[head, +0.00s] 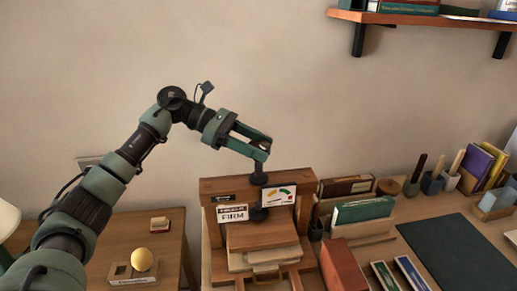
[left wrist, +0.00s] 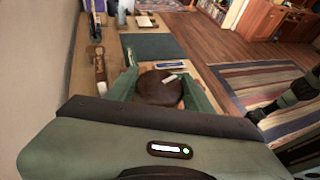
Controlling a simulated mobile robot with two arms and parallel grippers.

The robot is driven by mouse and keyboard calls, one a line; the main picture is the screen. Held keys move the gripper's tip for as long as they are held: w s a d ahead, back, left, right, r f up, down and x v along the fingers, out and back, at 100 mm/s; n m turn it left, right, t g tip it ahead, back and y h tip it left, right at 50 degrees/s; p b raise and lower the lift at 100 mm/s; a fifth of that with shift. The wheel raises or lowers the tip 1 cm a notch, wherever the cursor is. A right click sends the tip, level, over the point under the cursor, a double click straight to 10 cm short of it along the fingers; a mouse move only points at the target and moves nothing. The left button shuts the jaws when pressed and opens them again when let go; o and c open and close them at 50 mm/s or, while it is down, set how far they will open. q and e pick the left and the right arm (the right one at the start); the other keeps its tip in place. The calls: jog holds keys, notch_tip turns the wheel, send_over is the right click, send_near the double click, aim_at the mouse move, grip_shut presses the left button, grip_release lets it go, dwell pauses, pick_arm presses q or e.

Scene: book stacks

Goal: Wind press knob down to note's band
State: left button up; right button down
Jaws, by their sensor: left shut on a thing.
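The wooden book press (head: 212,187) stands on the desk with a dark screw through its top beam. My left gripper (head: 262,150) is above the beam, its fingers shut on the dark round knob (head: 259,178). In the left wrist view the knob (left wrist: 155,90) sits between both green fingers and carries a pale mark (left wrist: 170,78). A white note (head: 233,213) reading "FIRM" is on the press front. Beside it is a white gauge card (head: 278,195) with coloured bands; the pointer is too small to read. Below, a dark pressing foot (head: 259,213) is above stacked boards or books. My right gripper is not seen.
A red-brown box (head: 343,266) and a green book in a holder (head: 362,210) stand close right of the press. A side table with a yellow ball (head: 142,259) is at left. A dark mat (head: 458,250) lies right. A shelf (head: 420,20) hangs upper right.

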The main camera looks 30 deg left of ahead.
pick_arm(q)
jog(key=shift+w+r+m+g+h, duration=0.1)
jog(key=shift+r+m+g+h, duration=0.25)
jog(key=shift+m+g, duration=0.55)
jog(key=shift+r, duration=0.1)
jog(key=o, duration=1.4)
jog(key=shift+c, duration=0.2)
jog(key=shift+f, duration=0.25)
jog(key=shift+a+r+b, duration=0.1)
jog(key=shift+a+b, duration=0.2)
jog(key=shift+a, duration=0.05)
jog(key=w+b+v, duration=0.1)
jog(key=v, duration=0.6)
jog(key=shift+s, duration=0.5)
